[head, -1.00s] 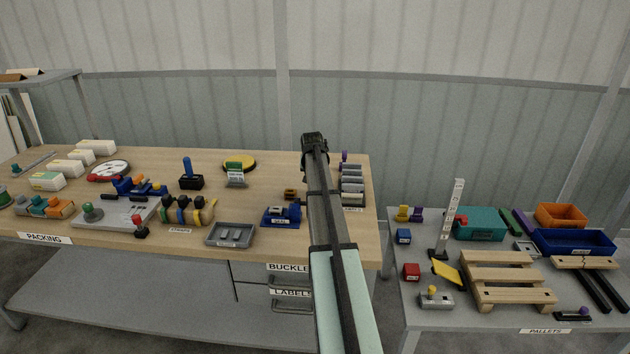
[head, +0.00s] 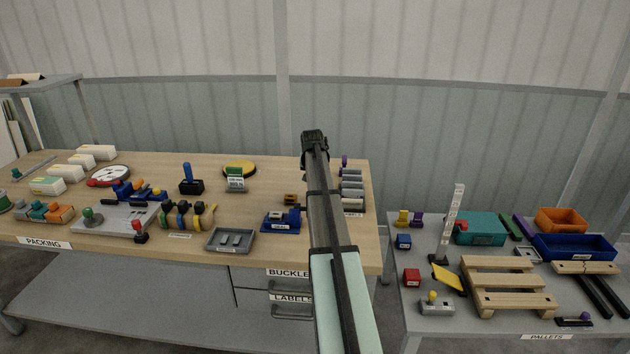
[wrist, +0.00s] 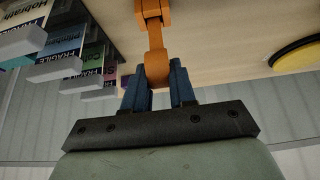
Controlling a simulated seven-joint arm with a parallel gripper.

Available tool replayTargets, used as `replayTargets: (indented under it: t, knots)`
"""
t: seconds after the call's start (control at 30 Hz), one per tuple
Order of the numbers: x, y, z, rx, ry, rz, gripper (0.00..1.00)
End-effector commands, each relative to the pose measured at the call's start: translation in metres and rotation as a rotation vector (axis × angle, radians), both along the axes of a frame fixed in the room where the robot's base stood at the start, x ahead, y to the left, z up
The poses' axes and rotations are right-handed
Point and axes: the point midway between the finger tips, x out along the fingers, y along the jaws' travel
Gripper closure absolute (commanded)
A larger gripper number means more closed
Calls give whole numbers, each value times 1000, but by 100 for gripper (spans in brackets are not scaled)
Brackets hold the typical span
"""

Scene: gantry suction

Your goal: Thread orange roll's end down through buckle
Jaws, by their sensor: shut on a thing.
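In the wrist view my gripper (wrist: 159,70) has its dark blue fingers shut on the narrow end of an orange piece (wrist: 155,38). This orange end runs up from the fingers to a wider, jointed orange part at the top edge. I cannot tell there where roll and buckle part. In the head view my arm reaches over the bench and hides the fingers. A small brown-orange and dark item (head: 290,199) shows just left of the arm. Rolls with coloured bands (head: 188,214) stand further left. A grey tray with small grey pieces (head: 231,239) lies at the front edge; I cannot make out a buckle.
A rack of grey-ended label boxes (head: 351,188) stands close right of the arm. A yellow disc (head: 239,170) lies behind, to the left. A blue device (head: 281,221) sits near the front edge. The pallet table (head: 400,330) is lower right, beyond a gap.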

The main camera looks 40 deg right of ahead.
Motion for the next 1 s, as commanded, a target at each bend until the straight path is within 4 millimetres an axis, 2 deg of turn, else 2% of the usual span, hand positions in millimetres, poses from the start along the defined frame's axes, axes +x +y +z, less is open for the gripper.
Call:
replayTargets:
  t: [0.1,0.3,0.47,0.57,0.67,0.8,0.93,1.0]
  knots:
    - [1,-1,23,-2,-3,0,100]
    - [1,0,53,-1,-1,0,100]
    - [2,2,69,0,-1,4,100]
    - [10,13,73,1,-1,18,100]
    - [23,34,78,2,-2,46,100]
    - [39,83,86,2,-3,102,100]
    - [39,134,92,3,-4,153,100]
    - [33,157,94,4,-4,174,100]
